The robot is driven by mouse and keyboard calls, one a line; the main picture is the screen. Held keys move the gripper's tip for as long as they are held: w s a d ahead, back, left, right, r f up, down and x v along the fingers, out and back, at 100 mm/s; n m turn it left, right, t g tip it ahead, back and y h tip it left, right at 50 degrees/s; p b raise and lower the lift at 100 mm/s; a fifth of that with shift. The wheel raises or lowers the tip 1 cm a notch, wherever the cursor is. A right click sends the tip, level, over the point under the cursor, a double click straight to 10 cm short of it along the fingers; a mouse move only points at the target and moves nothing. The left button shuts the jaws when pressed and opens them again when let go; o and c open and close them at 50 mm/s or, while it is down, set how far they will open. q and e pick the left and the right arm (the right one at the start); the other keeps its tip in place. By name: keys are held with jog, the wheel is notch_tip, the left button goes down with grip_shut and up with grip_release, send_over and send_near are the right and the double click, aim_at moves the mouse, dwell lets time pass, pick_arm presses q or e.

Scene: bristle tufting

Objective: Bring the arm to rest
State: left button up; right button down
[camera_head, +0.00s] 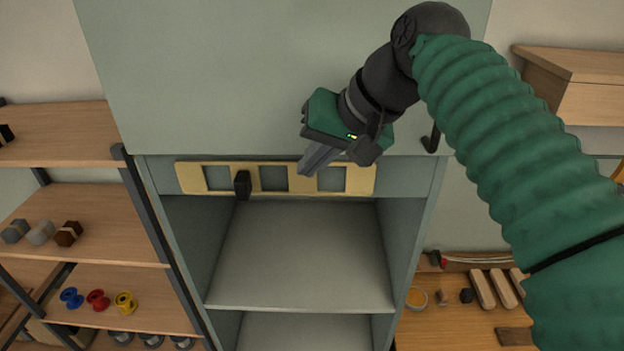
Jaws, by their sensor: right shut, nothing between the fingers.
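My right arm (510,150) comes in from the right in a green ribbed sleeve. Its gripper (306,168) is shut and empty. The fingers point down and to the left, in front of a yellow panel (300,183) with square windows on the grey-green cabinet. I cannot tell whether the fingertips touch the panel. A black knob-like piece (242,185) sticks out left of the panel's middle window. My left gripper is not in view.
The cabinet (300,245) has empty open shelves below the panel. A wooden rack (95,215) at left holds small blocks and coloured spools (97,300). A workbench (460,325) at lower right carries a bowl (416,299) and wooden pieces. A wooden box (585,85) hangs upper right.

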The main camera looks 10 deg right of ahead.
jog(key=s+d+f+g+h+b, duration=0.1)
jog(key=d+f+h+b, duration=0.3)
jog(key=f, duration=1.5)
jog(key=s+d+f+g+y+b, duration=0.1)
jog(key=f+b, duration=0.6)
jog(key=f, duration=1.2)
pick_arm(q)
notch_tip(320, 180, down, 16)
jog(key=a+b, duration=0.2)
jog(key=b, duration=0.3)
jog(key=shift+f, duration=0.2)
pick_arm(e)
jog(key=s+f+n, duration=0.1)
jog(key=s+f, duration=0.5)
jog(key=f, duration=0.4)
jog(key=s+f+n+g+h, duration=0.1)
jog(key=s+f, duration=0.5)
jog(key=f, duration=0.3)
jog(key=shift+s+d+f, duration=0.15)
jog(key=shift+s+f, duration=0.25)
